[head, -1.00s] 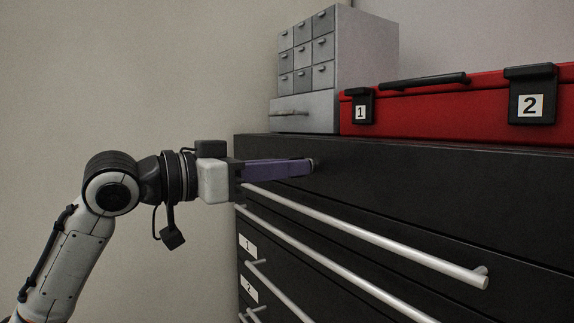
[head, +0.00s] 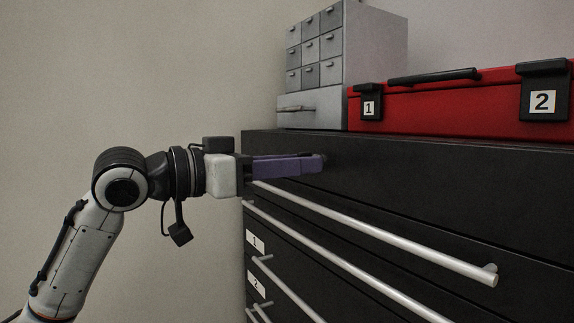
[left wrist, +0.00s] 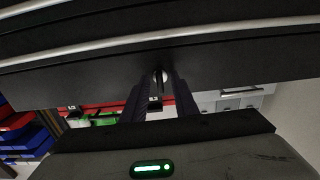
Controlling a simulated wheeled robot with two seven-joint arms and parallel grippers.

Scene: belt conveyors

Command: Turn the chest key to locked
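The black chest (head: 430,185) fills the right half of the head view. Its key (left wrist: 160,78) shows small in the left wrist view, at the chest's dark top front panel, between my two fingertips. My left gripper (head: 318,163) reaches in from the left with purple fingers against that panel; in the left wrist view its fingers (left wrist: 160,88) stand apart, one on each side of the key, with a gap still visible. In the head view the fingertips hide the key. The key's exact angle is too small to read. My right gripper is not in view.
Long silver drawer handles (head: 375,230) stick out just below my left gripper. A grey small-drawer cabinet (head: 375,65) and a red case (head: 435,108) with black latches stand on the chest. Free room lies left of the chest, before the plain wall (head: 120,70).

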